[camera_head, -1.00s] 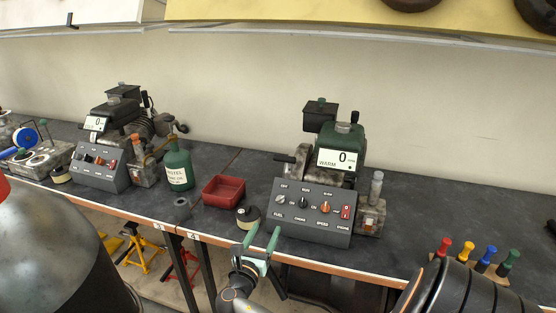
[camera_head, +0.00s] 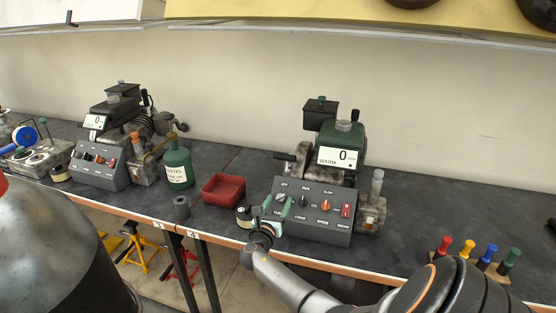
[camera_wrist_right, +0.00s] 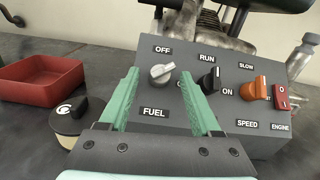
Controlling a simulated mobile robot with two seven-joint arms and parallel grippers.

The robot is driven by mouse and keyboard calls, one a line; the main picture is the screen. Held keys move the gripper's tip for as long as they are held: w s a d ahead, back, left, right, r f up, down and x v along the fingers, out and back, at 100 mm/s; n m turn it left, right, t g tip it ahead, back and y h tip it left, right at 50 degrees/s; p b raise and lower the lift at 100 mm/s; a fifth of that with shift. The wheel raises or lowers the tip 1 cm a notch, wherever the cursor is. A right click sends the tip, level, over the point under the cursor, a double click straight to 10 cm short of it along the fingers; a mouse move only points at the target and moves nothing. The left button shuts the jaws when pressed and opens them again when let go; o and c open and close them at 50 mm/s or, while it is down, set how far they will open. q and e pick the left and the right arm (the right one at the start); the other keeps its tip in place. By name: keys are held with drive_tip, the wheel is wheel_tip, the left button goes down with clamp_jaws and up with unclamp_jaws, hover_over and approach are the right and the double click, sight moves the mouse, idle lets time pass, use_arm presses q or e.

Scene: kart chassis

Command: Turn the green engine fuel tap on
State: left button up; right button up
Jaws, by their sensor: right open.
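The green engine (camera_head: 341,146) stands on the bench behind a grey control panel (camera_head: 318,228); its display reads 0 and WARM. The fuel tap is the silver knob (camera_wrist_right: 162,73) at the panel's left, between the OFF and FUEL labels; its pointer is angled toward the upper right in the right wrist view. My right gripper (camera_head: 277,206) is open in front of the panel's left end. In the right wrist view its green fingers (camera_wrist_right: 165,90) stand either side of the knob, with no visible contact. My left gripper is not in view.
The panel also has a black knob (camera_wrist_right: 209,80), an orange knob (camera_wrist_right: 257,88) and a red switch (camera_wrist_right: 282,96). A red tray (camera_head: 223,190) and a round black-topped pot (camera_wrist_right: 72,118) sit left of the panel. A green bottle (camera_head: 178,165) stands farther left.

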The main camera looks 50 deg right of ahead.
drive_tip(key=shift+a, duration=0.1)
clamp_jaws()
idle(0.4)
